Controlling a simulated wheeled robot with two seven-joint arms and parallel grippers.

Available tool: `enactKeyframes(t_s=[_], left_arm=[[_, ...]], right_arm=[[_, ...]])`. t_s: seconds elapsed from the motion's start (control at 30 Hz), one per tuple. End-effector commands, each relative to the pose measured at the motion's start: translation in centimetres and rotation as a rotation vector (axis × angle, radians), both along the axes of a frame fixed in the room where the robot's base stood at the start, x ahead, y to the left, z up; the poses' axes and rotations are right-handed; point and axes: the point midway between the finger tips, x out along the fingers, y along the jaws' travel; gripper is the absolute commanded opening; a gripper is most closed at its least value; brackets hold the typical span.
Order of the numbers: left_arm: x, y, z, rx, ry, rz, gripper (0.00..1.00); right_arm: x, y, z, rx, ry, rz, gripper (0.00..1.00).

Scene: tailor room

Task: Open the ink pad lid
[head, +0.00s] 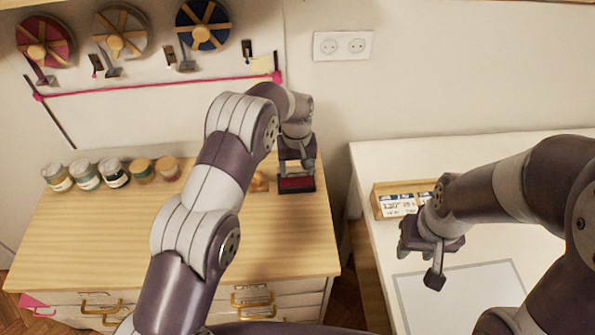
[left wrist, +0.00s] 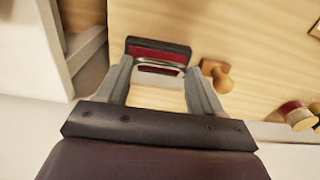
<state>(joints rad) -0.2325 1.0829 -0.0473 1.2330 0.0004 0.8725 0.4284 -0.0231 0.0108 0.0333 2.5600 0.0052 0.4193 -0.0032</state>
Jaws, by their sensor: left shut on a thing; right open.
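The ink pad (head: 296,184) is a small dark box with a red face at the back right of the wooden cabinet top. It also shows in the left wrist view (left wrist: 158,49), beyond my fingertips. My left gripper (head: 296,166) reaches down over it. In the left wrist view its two fingers (left wrist: 158,70) are shut on the near edge of the ink pad, by a pale curved rim that looks like part of the lid. How far the lid is raised I cannot tell. My right gripper (head: 434,272) is open and empty above the white table.
A wooden stamp (head: 260,182) stands just left of the ink pad. Several jars (head: 114,172) line the cabinet's back left. A small wooden box with cards (head: 400,201) and a pale sheet (head: 465,292) lie on the white table (head: 400,155). The cabinet's middle is clear.

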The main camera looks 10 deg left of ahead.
Motion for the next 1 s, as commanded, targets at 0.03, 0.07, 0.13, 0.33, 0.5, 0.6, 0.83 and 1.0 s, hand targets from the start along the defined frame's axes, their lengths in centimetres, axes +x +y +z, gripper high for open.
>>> enactKeyframes(t_s=[0.03,0.07,0.13,0.33,0.5,0.6,0.83,1.0], left_arm=[[0.5,0.2,0.2,0.0,-0.015,0.001,0.12],[0.5,0.2,0.2,0.0,-0.014,0.001,0.12],[0.5,0.2,0.2,0.0,-0.014,0.001,0.12],[0.4,0.2,0.2,0.001,-0.013,0.001,0.11],[0.3,0.2,0.1,0.001,-0.009,0.001,0.77],[0.2,0.1,0.1,0.0,-0.007,0.001,0.77],[0.2,0.1,0.4,0.0,-0.004,0.0,0.77],[0.3,0.1,3.3,-0.001,-0.006,0.001,0.77]], right_arm=[[0.0,0.0,-0.1,0.0,0.0,0.0,0.41],[0.0,0.0,-0.1,0.0,0.0,0.0,0.41],[0.0,0.0,-0.1,0.0,0.0,0.0,0.41],[0.0,0.0,-0.1,0.0,0.0,0.0,0.41],[0.0,0.0,-0.1,0.0,0.0,0.0,0.41],[0.0,0.0,0.0,0.0,0.0,0.0,0.41],[0.0,0.0,-0.3,0.0,0.0,0.0,0.41],[0.0,0.0,-0.5,0.0,0.001,0.0,0.41]])
